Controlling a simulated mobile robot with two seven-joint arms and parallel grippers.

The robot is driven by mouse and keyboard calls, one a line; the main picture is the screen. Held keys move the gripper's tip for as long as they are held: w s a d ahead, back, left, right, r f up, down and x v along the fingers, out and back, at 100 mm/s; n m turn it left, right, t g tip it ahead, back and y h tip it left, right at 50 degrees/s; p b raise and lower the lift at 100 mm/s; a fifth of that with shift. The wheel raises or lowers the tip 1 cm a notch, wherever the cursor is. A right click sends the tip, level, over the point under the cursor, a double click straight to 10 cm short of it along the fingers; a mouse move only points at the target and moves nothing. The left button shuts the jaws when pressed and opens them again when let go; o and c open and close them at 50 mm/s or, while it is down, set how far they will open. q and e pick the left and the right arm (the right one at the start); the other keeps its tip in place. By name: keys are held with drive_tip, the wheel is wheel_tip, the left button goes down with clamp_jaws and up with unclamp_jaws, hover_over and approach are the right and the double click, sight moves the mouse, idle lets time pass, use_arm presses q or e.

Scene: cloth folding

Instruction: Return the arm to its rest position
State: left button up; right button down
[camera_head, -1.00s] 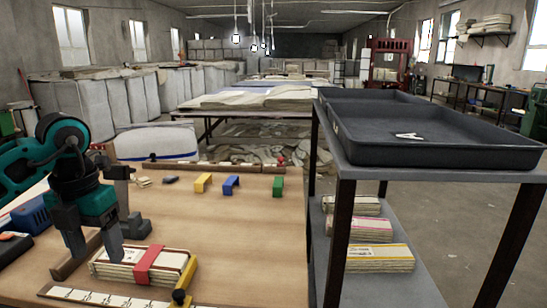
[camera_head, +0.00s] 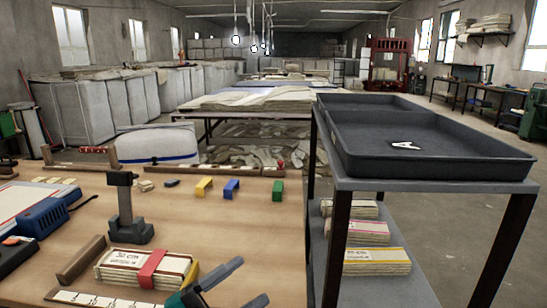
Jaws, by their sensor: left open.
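My left gripper (camera_head: 252,281) shows at the bottom edge in the camera_head view, right of the cloth bundle. Its two grey fingers are spread apart with nothing between them. Teal parts of it show, and most of the arm is out of view. A folded cloth bundle (camera_head: 120,269) with a red band (camera_head: 151,268) and a "30 cm" label lies on the wooden table (camera_head: 258,234). The gripper appears clear of the bundle. My right gripper is not in view.
A dark upright stand (camera_head: 125,209) is behind the bundle. A ruler strip (camera_head: 96,299) is in front. Yellow (camera_head: 203,187), blue (camera_head: 231,188) and green (camera_head: 278,187) blocks stand farther back. A cart with black trays (camera_head: 430,160) is at right. The middle of the table is clear.

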use_arm(q)
drive_tip(key=a+f+n+t+y, duration=0.55)
drive_tip(key=f+n+y, duration=0.2)
drive_tip(key=n, duration=0.35)
drive_tip(key=s+a+f+n+g+y, duration=0.3)
drive_tip(key=s+f, duration=0.3)
drive_tip(key=f, duration=0.3)
drive_tip(key=s+a+f+n+g+y+p, duration=0.1)
drive_tip(key=s+a+f+n+g+y, duration=0.2)
drive_tip(key=s+f+n+y, duration=0.3)
wheel_tip(320, 180, down, 3)
drive_tip(key=shift+s+a+r+n, duration=0.1)
drive_tip(key=shift+s+a+n, duration=0.2)
drive_tip(key=shift+s+a, duration=0.15)
